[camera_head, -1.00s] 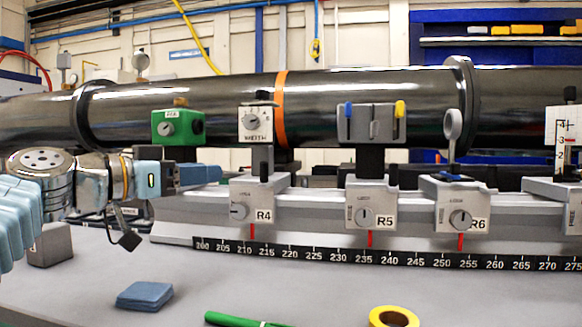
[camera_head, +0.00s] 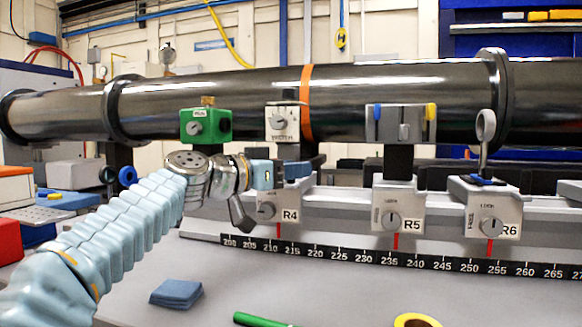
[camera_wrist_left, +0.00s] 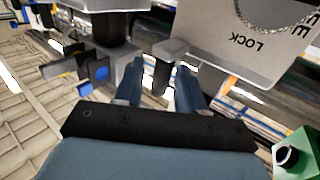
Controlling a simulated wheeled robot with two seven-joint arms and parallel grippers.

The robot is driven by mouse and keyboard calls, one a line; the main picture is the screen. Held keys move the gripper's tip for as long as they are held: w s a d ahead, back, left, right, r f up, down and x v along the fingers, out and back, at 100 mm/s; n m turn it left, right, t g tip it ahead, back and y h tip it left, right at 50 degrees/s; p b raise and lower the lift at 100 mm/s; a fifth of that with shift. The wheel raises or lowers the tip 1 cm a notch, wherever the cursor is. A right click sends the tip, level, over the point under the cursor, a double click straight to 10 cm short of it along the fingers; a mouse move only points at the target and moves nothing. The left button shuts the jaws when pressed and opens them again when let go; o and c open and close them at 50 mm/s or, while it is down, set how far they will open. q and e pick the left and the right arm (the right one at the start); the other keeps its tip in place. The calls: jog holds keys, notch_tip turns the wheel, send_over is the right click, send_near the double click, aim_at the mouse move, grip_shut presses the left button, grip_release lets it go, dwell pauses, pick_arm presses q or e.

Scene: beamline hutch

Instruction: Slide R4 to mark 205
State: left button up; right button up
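The grey R4 carriage (camera_head: 291,214) sits on the rail, its red pointer between 210 and 215, nearer 210. Mark 205 is on the black scale (camera_head: 249,245), left of the pointer. My left gripper (camera_head: 300,170) is at R4's upper part, just above its label, and hides some of it. In the left wrist view, its two blue-grey fingers (camera_wrist_left: 160,88) stand apart, with a small grey block (camera_wrist_left: 170,55) at their tips. A grey plate reading LOCK (camera_wrist_left: 262,45) is close by. I cannot tell whether the fingers touch the block. My right gripper is out of view.
R5 (camera_head: 398,208) and R6 (camera_head: 490,218) stand right of R4 on the rail. A dark beam pipe (camera_head: 400,90) runs behind, with a green box (camera_head: 205,126) near it. A blue pad (camera_head: 176,293), a green pen (camera_head: 262,320) and yellow tape (camera_head: 416,320) lie in front.

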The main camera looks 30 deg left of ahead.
pick_arm(q)
grip_shut()
jog(key=a+b, duration=0.1)
jog(key=a, duration=0.2)
jog(key=s+a+b, duration=0.1)
jog(key=a, duration=0.2)
jog(key=shift+s+f, duration=0.1)
jog(key=shift+s, duration=0.1)
jog(key=shift+s+a, duration=0.15)
jog(key=shift+a, duration=0.35)
grip_release()
jog(key=shift+s, duration=0.1)
